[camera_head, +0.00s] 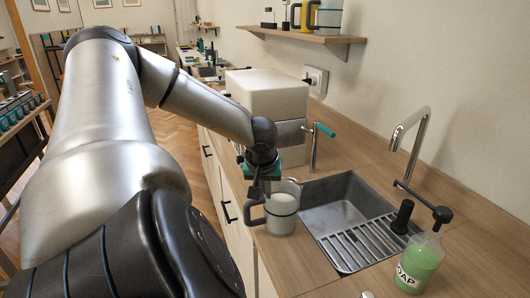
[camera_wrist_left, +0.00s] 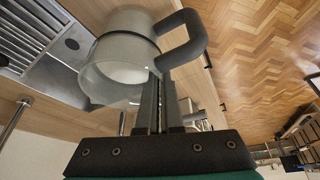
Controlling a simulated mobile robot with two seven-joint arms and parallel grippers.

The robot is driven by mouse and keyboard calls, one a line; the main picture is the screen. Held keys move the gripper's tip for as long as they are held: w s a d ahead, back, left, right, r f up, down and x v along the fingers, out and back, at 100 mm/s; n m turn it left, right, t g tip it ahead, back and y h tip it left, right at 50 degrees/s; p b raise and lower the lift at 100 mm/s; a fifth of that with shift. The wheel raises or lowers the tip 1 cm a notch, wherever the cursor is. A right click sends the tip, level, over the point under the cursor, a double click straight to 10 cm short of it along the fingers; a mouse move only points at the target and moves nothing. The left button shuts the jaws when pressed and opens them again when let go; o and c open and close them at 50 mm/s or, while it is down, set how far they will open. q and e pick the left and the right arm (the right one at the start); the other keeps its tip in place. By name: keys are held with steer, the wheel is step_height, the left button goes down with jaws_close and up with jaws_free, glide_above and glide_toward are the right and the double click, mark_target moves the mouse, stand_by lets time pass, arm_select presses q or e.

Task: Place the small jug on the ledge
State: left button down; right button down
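The small jug (camera_head: 284,205), a pale translucent vessel with a dark grey band and handle, is upright by the counter's front edge, left of the sink. Whether its base touches the counter is unclear. My left gripper (camera_head: 263,188) points down at the handle side of its rim. In the left wrist view the gripper (camera_wrist_left: 159,88) has its fingers close together at the handle's upper end, apparently shut on it; the jug (camera_wrist_left: 112,75) is beside them. The ledge (camera_head: 300,35) is a wooden wall shelf at the back. My right gripper is not in view.
The ledge holds another jug (camera_head: 328,16), a yellow item (camera_head: 305,16) and small dark items. The sink (camera_head: 345,205), tall faucet (camera_head: 411,140) and green soap bottle (camera_head: 419,262) are to the right.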

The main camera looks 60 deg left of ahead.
arm_select(q)
steer(key=shift+f+b, duration=0.3)
steer(key=c, duration=0.7)
jaws_free()
steer(key=p+v, duration=0.3)
steer(key=v, duration=1.2)
steer(key=shift+d+r, duration=0.15)
